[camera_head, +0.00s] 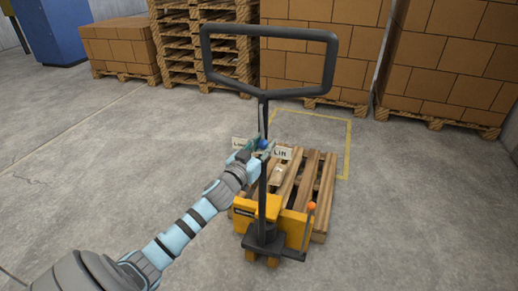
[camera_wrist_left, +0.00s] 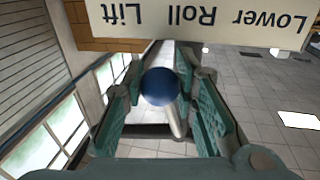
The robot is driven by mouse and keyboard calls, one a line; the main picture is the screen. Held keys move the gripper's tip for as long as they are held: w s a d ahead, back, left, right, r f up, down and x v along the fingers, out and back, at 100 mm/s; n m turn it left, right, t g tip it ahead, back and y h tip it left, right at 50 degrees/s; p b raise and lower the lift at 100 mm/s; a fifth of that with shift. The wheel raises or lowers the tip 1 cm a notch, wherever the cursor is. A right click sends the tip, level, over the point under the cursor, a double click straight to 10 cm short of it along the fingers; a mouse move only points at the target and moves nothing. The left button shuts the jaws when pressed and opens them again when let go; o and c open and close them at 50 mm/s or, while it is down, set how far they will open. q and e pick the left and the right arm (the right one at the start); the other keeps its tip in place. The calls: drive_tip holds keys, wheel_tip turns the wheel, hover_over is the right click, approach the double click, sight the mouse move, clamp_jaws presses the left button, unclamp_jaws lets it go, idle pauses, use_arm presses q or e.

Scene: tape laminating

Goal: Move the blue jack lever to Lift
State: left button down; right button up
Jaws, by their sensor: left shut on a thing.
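The blue lever knob (camera_head: 264,144) sits at the post of the pallet jack's handle. My left gripper (camera_head: 257,146) reaches it from the lower left and is shut on it. In the left wrist view the blue knob (camera_wrist_left: 160,87) lies between the green finger pads. A pale label plate (camera_wrist_left: 200,22) reads Lower, Roll and Lift upside down there; the knob lines up between Roll and Lift. In the head view "Lift" (camera_head: 281,153) shows right of the post and part of "Lower" to the left. The middle of the plate is hidden by the post and gripper. My right gripper is not in view.
The black loop handle (camera_head: 270,94) rises above the knob. The yellow pallet jack (camera_head: 292,229) stands with its forks at a wooden pallet (camera_head: 322,190). A yellow floor outline (camera_head: 349,140) lies beyond. Stacked boxes (camera_head: 445,65) and pallets stand behind. The floor at left is clear.

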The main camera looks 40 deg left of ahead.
use_arm(q)
drive_tip(key=shift+w+d+f+n+b, duration=0.1)
drive_tip(key=shift+d+f+n+b, duration=0.05)
drive_tip(key=shift+d+n+b, duration=0.2)
drive_tip(key=shift+w+d+r+n+t+b, duration=0.2)
drive_tip(key=shift+d+r+n+b, duration=0.25)
drive_tip(key=shift+n, duration=0.3)
drive_tip(key=shift+w+d+r+n+t+b, duration=0.1)
drive_tip(key=shift+w+d+r+n+b, duration=0.1)
drive_tip(key=shift+d+n+b, duration=0.35)
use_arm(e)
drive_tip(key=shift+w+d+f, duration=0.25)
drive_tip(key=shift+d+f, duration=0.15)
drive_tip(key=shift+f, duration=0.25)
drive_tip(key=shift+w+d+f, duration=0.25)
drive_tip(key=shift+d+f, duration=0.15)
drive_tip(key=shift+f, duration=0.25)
use_arm(q)
drive_tip(key=shift+d+n, duration=0.1)
drive_tip(key=shift+n, duration=0.15)
drive_tip(key=c, duration=1.3)
unclamp_jaws()
drive_tip(key=shift+d, duration=0.1)
